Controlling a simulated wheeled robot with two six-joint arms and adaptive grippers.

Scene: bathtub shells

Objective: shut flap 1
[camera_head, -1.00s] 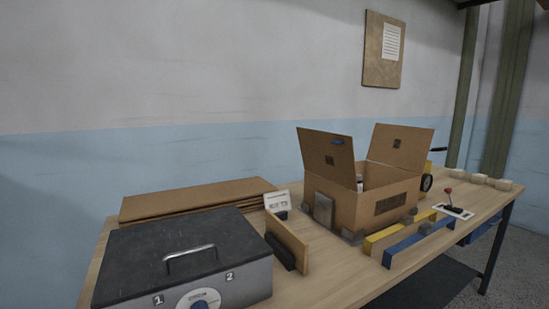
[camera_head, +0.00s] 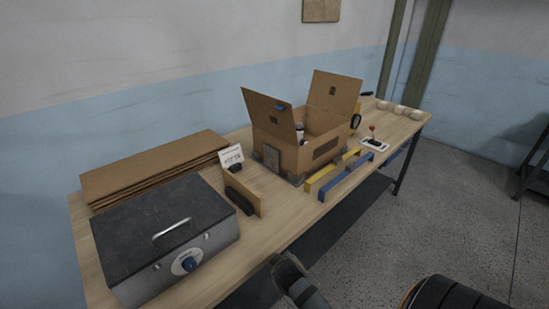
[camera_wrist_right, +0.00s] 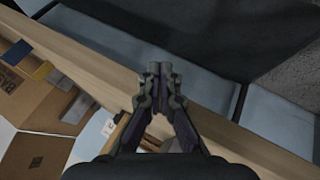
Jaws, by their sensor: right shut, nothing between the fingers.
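A cardboard box (camera_head: 321,152) stands open on the bench, with a small bottle partly visible inside. Its left flap (camera_head: 268,122) and right flap (camera_head: 336,92) both stand up, leaning outward. The left flap has a blue mark near its top and the right one a dark mark; I cannot read a flap number on either. In the right wrist view, my right gripper (camera_wrist_right: 160,72) is shut and empty, over the bench's front edge and apart from the box (camera_wrist_right: 35,97). No left fingertips show.
Yellow (camera_head: 328,174) and blue (camera_head: 345,178) bars lie before the box. A grey metal case (camera_head: 130,235), stacked cardboard sheets (camera_head: 150,168) and an upright wooden board (camera_head: 243,190) are left. A red-knobbed lever (camera_head: 373,137) and several pale round pieces (camera_head: 399,109) are right.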

